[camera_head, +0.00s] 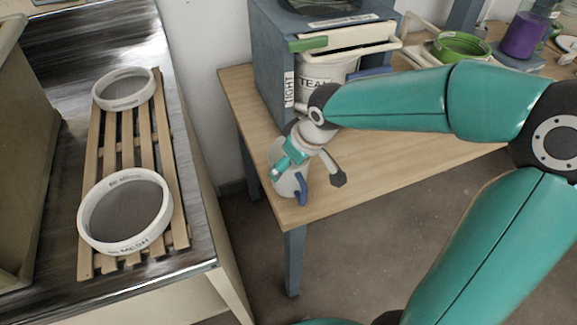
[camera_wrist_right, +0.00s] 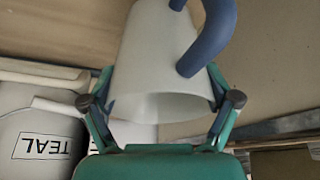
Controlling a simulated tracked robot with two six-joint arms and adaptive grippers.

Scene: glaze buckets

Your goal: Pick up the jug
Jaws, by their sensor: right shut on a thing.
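The jug (camera_head: 289,184) is pale and whitish with a blue handle. It is at the near left corner of the wooden table (camera_head: 390,155) in the head view. My right gripper (camera_head: 306,170) comes down over it and partly hides it. In the right wrist view, the jug (camera_wrist_right: 150,60) fills the space between the two fingers of my right gripper (camera_wrist_right: 160,80), which is shut on its body. The blue handle (camera_wrist_right: 208,40) points away from the fingers. I cannot tell whether the jug's base touches the table. My left gripper is not in view.
A blue-grey stand (camera_head: 272,60) holds a white bucket labelled TEAL (camera_head: 325,72) just behind the jug. A green-rimmed bucket (camera_head: 461,46) and a purple container (camera_head: 523,36) stand farther right. Two round sieves (camera_head: 108,246) rest on a slatted rack (camera_head: 182,232) at left. A floor gap separates the tables.

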